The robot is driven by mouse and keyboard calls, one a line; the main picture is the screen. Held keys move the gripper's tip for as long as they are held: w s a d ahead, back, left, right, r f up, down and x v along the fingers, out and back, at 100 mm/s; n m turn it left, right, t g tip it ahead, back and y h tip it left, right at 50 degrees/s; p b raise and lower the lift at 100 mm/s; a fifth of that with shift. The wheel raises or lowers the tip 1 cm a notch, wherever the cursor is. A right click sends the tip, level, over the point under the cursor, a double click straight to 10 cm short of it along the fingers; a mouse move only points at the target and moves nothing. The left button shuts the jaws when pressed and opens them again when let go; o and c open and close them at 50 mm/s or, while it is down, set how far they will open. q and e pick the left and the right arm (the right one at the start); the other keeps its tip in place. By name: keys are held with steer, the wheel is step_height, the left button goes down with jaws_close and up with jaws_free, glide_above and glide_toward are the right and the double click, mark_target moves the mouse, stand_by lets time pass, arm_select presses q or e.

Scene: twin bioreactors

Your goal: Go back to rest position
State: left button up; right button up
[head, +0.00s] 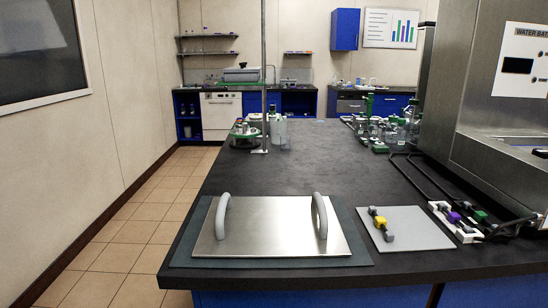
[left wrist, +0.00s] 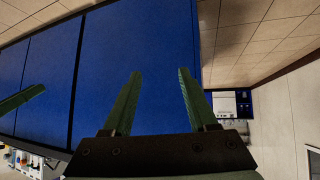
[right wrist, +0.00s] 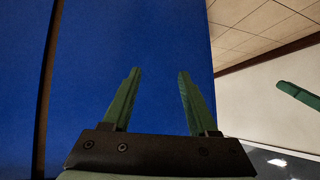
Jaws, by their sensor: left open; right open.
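Neither gripper shows in the head view. In the left wrist view my left gripper (left wrist: 159,73) has its two green fingers wide apart with nothing between them, in front of blue cabinet fronts (left wrist: 110,60). In the right wrist view my right gripper (right wrist: 159,72) is likewise open and empty before a blue panel (right wrist: 100,40). A green finger-like piece shows at the left edge of the left wrist view and another at the right edge of the right wrist view; they look like parts of my other gripper.
A metal plate (head: 265,225) with two grey handles lies on a dark mat (head: 354,246) on the black bench (head: 300,170). Beside it is a grey pad (head: 425,238) with a yellow-and-black piece (head: 379,223). A water bath (head: 500,110) stands right; glassware stands farther back. The bench middle is clear.

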arm_select(q)
step_height(320, 180, up, 14)
steer(key=s+a+p, duration=0.1)
steer(key=a+p, duration=0.1)
steer(key=p, duration=1.5)
steer(key=shift+y, duration=0.4)
arm_select(e)
step_height(320, 180, up, 14)
steer(key=s+d, duration=0.1)
steer(key=d, duration=0.2)
steer(key=shift+s+m+h, duration=0.2)
steer(key=shift+m+h, duration=0.1)
steer(key=shift+h, duration=0.1)
